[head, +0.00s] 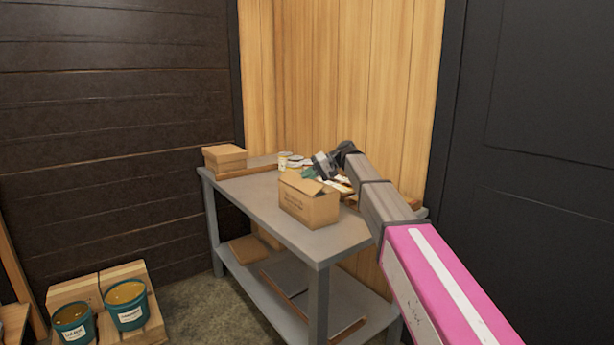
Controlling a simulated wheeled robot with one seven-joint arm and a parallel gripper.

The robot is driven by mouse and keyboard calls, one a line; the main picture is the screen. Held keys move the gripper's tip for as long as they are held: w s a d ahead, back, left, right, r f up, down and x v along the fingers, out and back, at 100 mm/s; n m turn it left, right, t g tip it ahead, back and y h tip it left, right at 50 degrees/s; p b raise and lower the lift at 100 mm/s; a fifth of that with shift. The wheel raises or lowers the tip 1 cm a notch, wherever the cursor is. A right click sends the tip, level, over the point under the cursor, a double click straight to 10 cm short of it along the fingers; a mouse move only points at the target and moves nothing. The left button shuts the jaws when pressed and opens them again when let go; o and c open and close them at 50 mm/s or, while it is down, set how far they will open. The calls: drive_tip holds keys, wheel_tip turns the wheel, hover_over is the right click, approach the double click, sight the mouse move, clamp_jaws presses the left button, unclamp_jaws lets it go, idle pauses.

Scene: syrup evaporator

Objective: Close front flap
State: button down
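A brown cardboard box (308,207) stands on the grey table (235,196), near its front edge. Its top looks at least partly open, with a flap (303,183) at the top left. I cannot tell exactly how each flap lies. My gripper (318,170) is above and behind the far side of the box's top. My arm reaches in from the lower right. The fingers are small and dark in this view, and I cannot tell whether they are open or shut or whether they touch a flap.
A closed cardboard box (225,158) stands at the table's far left corner. Flat pieces lie on the lower shelf (275,285). Two teal buckets (127,305) stand low at the left. A wooden wall (340,90) rises behind the table.

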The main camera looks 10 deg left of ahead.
drive_tip(key=shift+f, duration=0.2)
drive_tip(key=c, duration=1.3)
unclamp_jaws()
drive_tip(key=shift+d, duration=0.1)
drive_tip(key=v, duration=1)
drive_tip(key=shift+w+d+r, duration=0.1)
drive_tip(key=shift+w+d, duration=0.1)
drive_tip(key=shift+d, duration=0.15)
